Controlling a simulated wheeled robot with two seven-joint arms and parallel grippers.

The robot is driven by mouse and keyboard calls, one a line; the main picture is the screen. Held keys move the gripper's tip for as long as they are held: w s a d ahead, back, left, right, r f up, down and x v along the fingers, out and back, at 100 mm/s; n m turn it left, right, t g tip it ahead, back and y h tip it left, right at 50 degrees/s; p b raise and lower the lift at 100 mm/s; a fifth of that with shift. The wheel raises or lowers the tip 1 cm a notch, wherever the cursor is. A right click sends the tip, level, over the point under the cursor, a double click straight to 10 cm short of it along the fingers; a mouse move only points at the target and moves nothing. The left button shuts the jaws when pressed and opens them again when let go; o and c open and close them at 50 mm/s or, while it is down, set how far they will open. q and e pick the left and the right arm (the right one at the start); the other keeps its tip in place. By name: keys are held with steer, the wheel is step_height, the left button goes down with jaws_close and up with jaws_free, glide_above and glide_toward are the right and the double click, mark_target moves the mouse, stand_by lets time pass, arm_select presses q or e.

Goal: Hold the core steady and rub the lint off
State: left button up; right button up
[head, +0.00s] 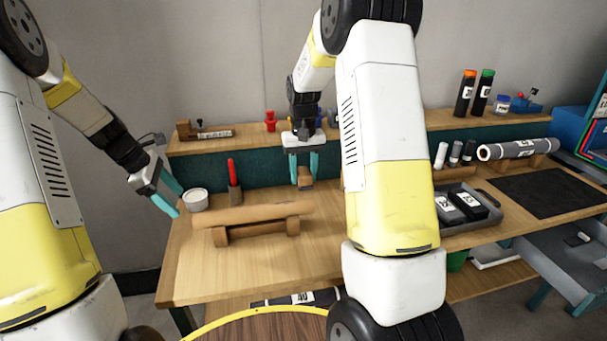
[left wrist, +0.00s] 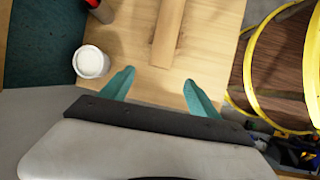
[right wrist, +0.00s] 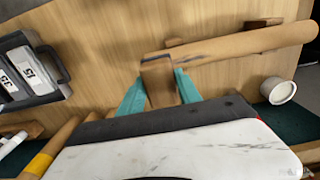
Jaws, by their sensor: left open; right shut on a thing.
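The core (head: 253,213) is a tan tube lying across a wooden cradle (head: 220,237) on the bench; it shows in the left wrist view (left wrist: 168,35) and right wrist view (right wrist: 250,43). Dark marks show along its near part in the right wrist view; I cannot tell whether they are lint. My left gripper (head: 172,194) is open and empty off the core's left end, its fingers (left wrist: 160,90) apart from it. My right gripper (head: 304,168) is shut on a small brown block (right wrist: 158,82), close to the core's right end; I cannot tell if they touch.
A white cup (head: 196,199) and a red-handled tool in a holder (head: 235,195) stand behind the core. The bench front is clear.

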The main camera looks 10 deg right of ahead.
mark_target(193, 216)
arm_select(q)
steer(key=x, duration=1)
steer(key=c, duration=1.5)
steer(key=shift+c, duration=0.2)
